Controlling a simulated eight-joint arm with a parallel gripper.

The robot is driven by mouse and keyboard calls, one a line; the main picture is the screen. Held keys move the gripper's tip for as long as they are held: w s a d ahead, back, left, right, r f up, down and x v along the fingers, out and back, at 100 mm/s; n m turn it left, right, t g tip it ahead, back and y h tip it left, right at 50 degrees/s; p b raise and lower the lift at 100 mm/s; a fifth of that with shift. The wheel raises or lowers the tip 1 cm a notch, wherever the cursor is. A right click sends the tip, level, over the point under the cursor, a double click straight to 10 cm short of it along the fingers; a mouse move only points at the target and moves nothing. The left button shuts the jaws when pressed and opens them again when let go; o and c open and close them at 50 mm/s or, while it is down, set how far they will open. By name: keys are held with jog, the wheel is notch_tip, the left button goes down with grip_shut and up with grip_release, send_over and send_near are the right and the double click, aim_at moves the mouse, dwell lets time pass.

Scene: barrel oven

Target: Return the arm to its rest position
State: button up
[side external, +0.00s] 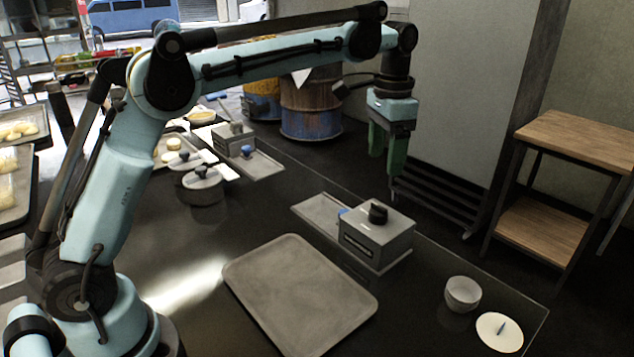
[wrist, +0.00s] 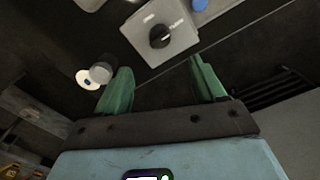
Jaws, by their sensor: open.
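My gripper (side external: 388,160) hangs from the end of my raised, outstretched arm, pointing down in the side external view. It is above the back edge of the dark table (side external: 420,300), behind the grey box with a black knob (side external: 378,240). In the wrist view my gripper (wrist: 158,85) has its two green fingers spread apart with nothing between them. The grey box also shows in the wrist view (wrist: 175,45), beyond the fingertips. The gripper touches nothing that I can see.
A grey tray (side external: 298,295) lies bare at the front. A bowl (side external: 462,294) and a white plate (side external: 499,332) are at the right. A lidded pot (side external: 203,184) and a second box (side external: 234,140) stand at the left. A barrel (side external: 311,105) and a wooden shelf (side external: 575,130) stand behind.

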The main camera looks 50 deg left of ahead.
jog(key=shift+s, duration=0.1)
jog(key=s+a+r+n+t, duration=0.1)
jog(key=s+a+n+t, duration=0.15)
jog(key=s, duration=0.65)
jog(key=s+a+f+n+t, duration=0.2)
jog(key=s+f+t, duration=0.2)
jog(key=s+f, duration=0.3)
jog(key=s, duration=0.4)
jog(key=shift+s+f+t, duration=0.2)
jog(key=shift+f+t, duration=0.15)
